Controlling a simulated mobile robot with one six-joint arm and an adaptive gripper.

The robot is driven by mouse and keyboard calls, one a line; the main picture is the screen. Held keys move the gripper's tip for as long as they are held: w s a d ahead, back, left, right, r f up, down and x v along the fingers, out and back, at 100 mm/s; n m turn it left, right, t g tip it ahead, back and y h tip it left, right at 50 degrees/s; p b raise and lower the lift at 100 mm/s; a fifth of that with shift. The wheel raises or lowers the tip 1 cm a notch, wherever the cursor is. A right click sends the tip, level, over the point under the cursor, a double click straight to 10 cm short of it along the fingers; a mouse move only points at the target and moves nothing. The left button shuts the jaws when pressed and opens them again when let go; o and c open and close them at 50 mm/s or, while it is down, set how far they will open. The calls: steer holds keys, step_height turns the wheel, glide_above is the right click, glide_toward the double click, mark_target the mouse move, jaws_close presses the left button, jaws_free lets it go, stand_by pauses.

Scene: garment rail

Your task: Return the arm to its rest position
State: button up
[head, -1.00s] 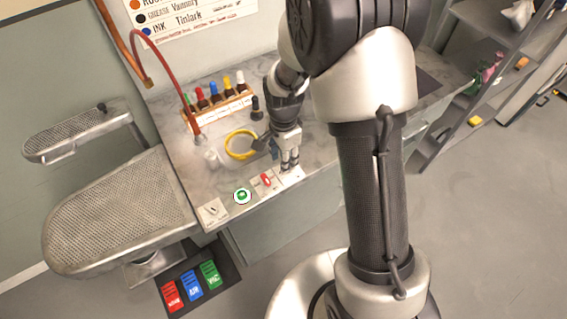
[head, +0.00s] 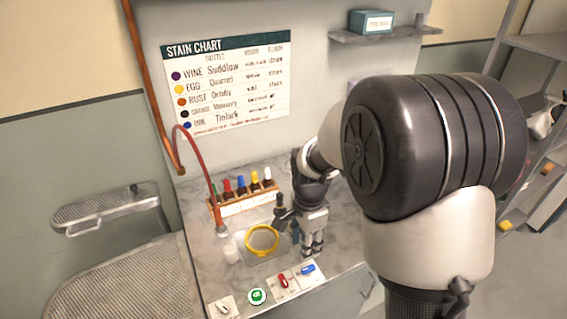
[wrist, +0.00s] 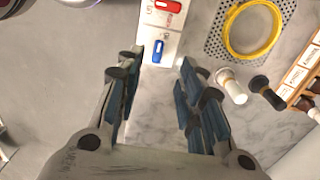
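My gripper (head: 313,246) hangs over the marble counter, fingers pointing down, just behind a panel with a blue switch (head: 307,269). In the wrist view my gripper (wrist: 158,82) is open, with bare counter between its fingers and nothing held. The blue switch (wrist: 158,50) shows beyond the left fingertips, with a red switch (wrist: 168,5) at the top edge. My arm is still reached out over the counter. The fingers look clear of the panel, but their exact height cannot be told.
A yellow ring (head: 262,240) lies over a drain plate left of my gripper. A rack of coloured bottles (head: 243,195) and a dark-capped bottle (wrist: 265,88) stand close by. A green button (head: 257,296) is at the front edge. A shelf (head: 385,35) juts from the wall.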

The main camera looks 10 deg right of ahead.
steer(key=s+d+r+n+t, duration=0.1)
steer(key=s+r+n+t, duration=0.1)
steer(key=s+r+n, duration=0.5)
steer(key=s+d+r+n+t, duration=0.1)
steer(key=s+r+n+t, duration=0.1)
steer(key=s+r+n, duration=0.5)
steer(key=s+r, duration=0.3)
steer(key=s, duration=0.4)
steer(key=shift+s+r+n+t, duration=0.25)
steer(key=shift+s+n+t, duration=0.05)
steer(key=shift+s, duration=0.05)
